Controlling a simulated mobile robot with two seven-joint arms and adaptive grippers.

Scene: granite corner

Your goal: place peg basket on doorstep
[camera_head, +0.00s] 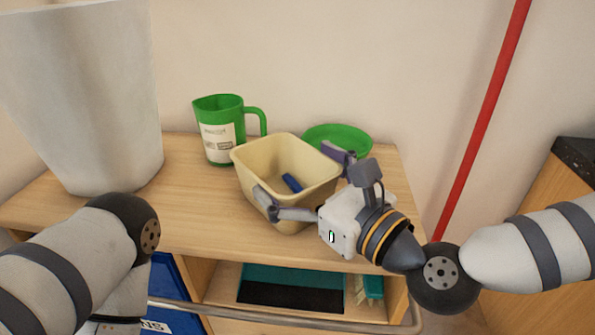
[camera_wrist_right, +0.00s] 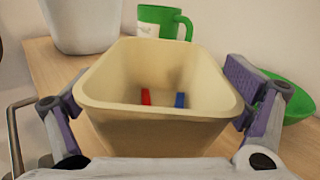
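The peg basket (camera_head: 258,153) is a cream, open-topped tub standing upright on the wooden cabinet top. A blue peg (camera_head: 291,183) lies inside it. The right wrist view shows the basket (camera_wrist_right: 150,122) close up, with a red peg (camera_wrist_right: 146,97) and a blue peg (camera_wrist_right: 180,100) at its bottom. My right gripper (camera_head: 303,183) is spread wide, with one finger on each side of the basket's near right part. Whether the fingers touch its walls cannot be told. My left arm comes in at the lower left, its gripper out of frame. No doorstep shows.
A tall grey-white bin (camera_head: 85,95) fills the left of the cabinet top (camera_head: 185,215). A metal rail (camera_head: 270,314) runs along the front.

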